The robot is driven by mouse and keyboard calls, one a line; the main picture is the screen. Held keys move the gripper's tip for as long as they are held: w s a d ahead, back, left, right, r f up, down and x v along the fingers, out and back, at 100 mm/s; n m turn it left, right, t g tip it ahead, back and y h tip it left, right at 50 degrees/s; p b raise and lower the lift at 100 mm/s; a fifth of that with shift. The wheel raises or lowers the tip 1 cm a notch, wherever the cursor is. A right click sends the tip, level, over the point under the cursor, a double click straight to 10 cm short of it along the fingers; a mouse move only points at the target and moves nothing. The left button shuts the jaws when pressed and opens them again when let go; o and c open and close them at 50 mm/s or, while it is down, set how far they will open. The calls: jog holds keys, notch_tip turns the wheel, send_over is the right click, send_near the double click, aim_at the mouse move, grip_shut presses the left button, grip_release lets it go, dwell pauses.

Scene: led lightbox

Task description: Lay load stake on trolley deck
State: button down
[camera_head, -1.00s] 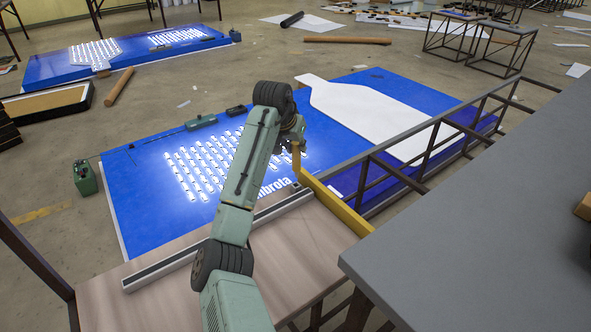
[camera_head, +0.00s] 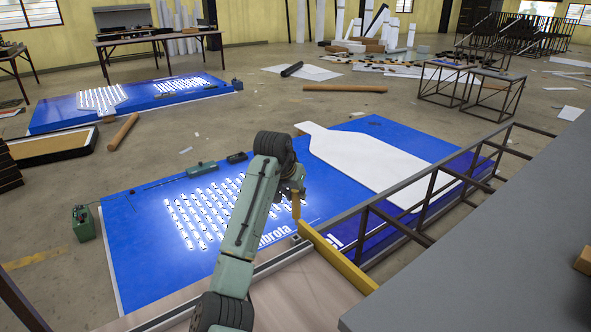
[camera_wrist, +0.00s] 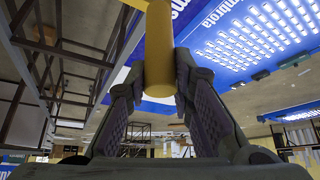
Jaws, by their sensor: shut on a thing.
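The load stake seems to be the yellow cylinder (camera_wrist: 158,65) in the wrist view, held between the two dark fingers of my gripper (camera_wrist: 160,85). Its rounded end faces the camera; its other end runs out of the top of the frame. In the head view, my gripper (camera_head: 294,196) is mostly hidden behind the arm, with a short yellow upright piece (camera_head: 296,208) under it. A yellow bar (camera_head: 340,259) slants just below that; I cannot tell whether the two join. The brown wooden trolley deck (camera_head: 305,292) lies at the bottom, with the yellow bar along its right end.
A grey metal rail (camera_head: 272,264) runs along the deck's far side. A dark metal frame (camera_head: 428,196) and a grey tabletop (camera_head: 470,250) stand on the right. A blue lit panel (camera_head: 150,230) and a white bottle-shaped panel (camera_head: 375,165) lie behind the deck.

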jog(key=shift+r+p, duration=2.3)
jog(key=shift+r, duration=0.35)
jog(key=shift+f, duration=0.1)
